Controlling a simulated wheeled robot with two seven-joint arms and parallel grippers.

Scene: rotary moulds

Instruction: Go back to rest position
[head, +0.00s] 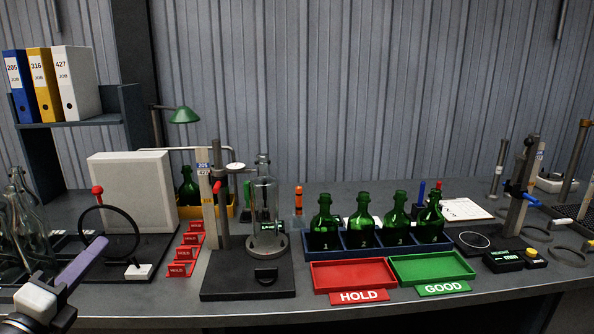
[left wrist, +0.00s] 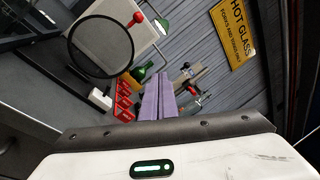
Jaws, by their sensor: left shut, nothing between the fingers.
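My left gripper (head: 99,239) comes in at the lower left of the head view, in front of the bench's left part. Its purple fingers are together with nothing between them. In the left wrist view the closed fingers (left wrist: 158,100) point toward the bench, apart from the things on it. My right gripper is in neither view.
A black ring stand (head: 109,233) is close to my left fingers. Red HOLD tags (head: 183,254), a gauge stand (head: 248,279), green bottles in a blue rack (head: 370,250), a red tray (head: 352,274) and a green tray (head: 432,268) stand along the bench.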

